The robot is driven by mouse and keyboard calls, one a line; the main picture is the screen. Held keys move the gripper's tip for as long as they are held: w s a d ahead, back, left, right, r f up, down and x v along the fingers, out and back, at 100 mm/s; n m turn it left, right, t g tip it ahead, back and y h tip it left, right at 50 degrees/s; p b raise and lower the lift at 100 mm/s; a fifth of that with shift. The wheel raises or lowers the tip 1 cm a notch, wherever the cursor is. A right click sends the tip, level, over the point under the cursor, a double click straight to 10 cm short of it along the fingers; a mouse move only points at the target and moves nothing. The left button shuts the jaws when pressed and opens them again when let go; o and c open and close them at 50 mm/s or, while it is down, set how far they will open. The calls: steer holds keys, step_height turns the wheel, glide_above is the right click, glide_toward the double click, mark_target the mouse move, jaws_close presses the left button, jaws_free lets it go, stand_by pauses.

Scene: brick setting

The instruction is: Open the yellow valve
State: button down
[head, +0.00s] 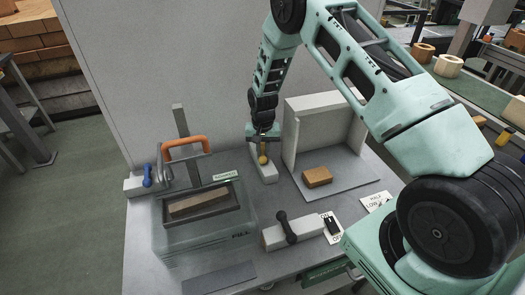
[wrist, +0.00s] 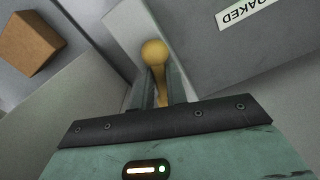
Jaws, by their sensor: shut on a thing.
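The yellow valve (head: 263,159) sits on a white block (head: 266,173) at the back middle of the grey table. In the wrist view the valve (wrist: 155,52) shows as a yellow handle with a round knob end. My gripper (head: 262,146) reaches down to it from above. In the wrist view my gripper (wrist: 160,85) has its fingers on both sides of the handle, shut on it, with the knob sticking out beyond. The far part of the handle and its pivot are hidden by the fingers.
Left of the valve stands a press-like box (head: 195,225) with an orange handle (head: 185,142) and a blue valve (head: 147,175). A black valve (head: 287,229) is in front. An orange brick (head: 317,176) lies in a white-walled bay (head: 310,110) to the right.

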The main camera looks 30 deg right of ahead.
steer(key=shift+d+f+n+b, duration=0.15)
steer(key=shift+n+b, duration=0.55)
steer(key=shift+n, duration=0.5)
steer(key=shift+r+n, duration=0.2)
steer(key=shift+n, duration=0.6)
steer(key=c, duration=1.4)
jaws_free()
step_height(320, 180, up, 17)
steer(key=b, duration=0.4)
steer(key=shift+r, duration=0.2)
